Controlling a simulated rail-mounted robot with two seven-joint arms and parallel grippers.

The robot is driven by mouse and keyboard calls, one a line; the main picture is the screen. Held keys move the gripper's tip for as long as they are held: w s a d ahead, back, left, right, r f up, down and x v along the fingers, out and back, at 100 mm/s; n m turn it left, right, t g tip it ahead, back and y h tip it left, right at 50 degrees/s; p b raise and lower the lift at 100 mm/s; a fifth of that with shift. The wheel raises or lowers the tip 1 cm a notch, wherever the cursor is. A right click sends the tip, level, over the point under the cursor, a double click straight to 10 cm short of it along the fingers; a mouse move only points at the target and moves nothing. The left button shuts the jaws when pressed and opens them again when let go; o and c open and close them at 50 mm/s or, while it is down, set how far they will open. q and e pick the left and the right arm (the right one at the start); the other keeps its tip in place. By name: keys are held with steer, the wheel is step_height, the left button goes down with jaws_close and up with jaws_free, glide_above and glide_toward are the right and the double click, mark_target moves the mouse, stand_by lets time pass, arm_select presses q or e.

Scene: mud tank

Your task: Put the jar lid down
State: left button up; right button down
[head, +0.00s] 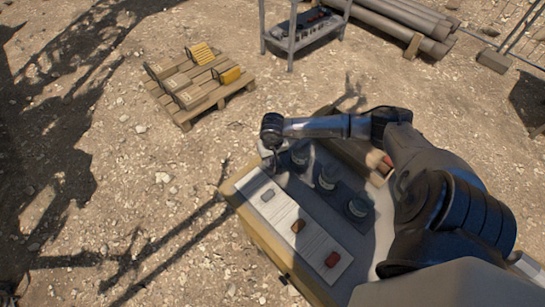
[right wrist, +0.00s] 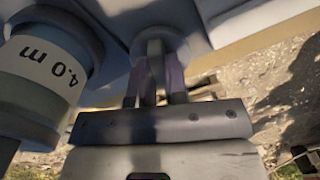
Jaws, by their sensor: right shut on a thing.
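My right gripper (head: 274,163) is over the far left end of the work top in the head view, pointing down. In the right wrist view the right gripper (right wrist: 154,82) is shut on the grey knob of the round jar lid (right wrist: 160,36). I cannot tell whether the lid touches the surface under it. A jar labelled "4.0 m" (right wrist: 40,72) stands close beside the gripper, at left in that view. In the head view a row of jars shows: the near jar (head: 358,207), the middle jar (head: 327,178) and the far jar (head: 300,156). My left gripper is not in view.
A white board (head: 282,211) along the top's left edge bears a grey piece (head: 267,195), a brown piece (head: 298,226) and a red-brown piece (head: 332,259). A pallet (head: 205,98), a metal shelf (head: 290,42) and pipes (head: 405,22) are on the ground beyond.

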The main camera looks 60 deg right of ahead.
steer(key=c, duration=1.1)
jaws_free()
steer(key=shift+c, duration=0.2)
steer(key=shift+r+p, duration=0.4)
steer(key=shift+p, duration=0.1)
steer(key=shift+r+p, duration=0.4)
steer(key=shift+p, duration=0.15)
step_height(320, 180, up, 12)
steer(key=shift+f, duration=0.25)
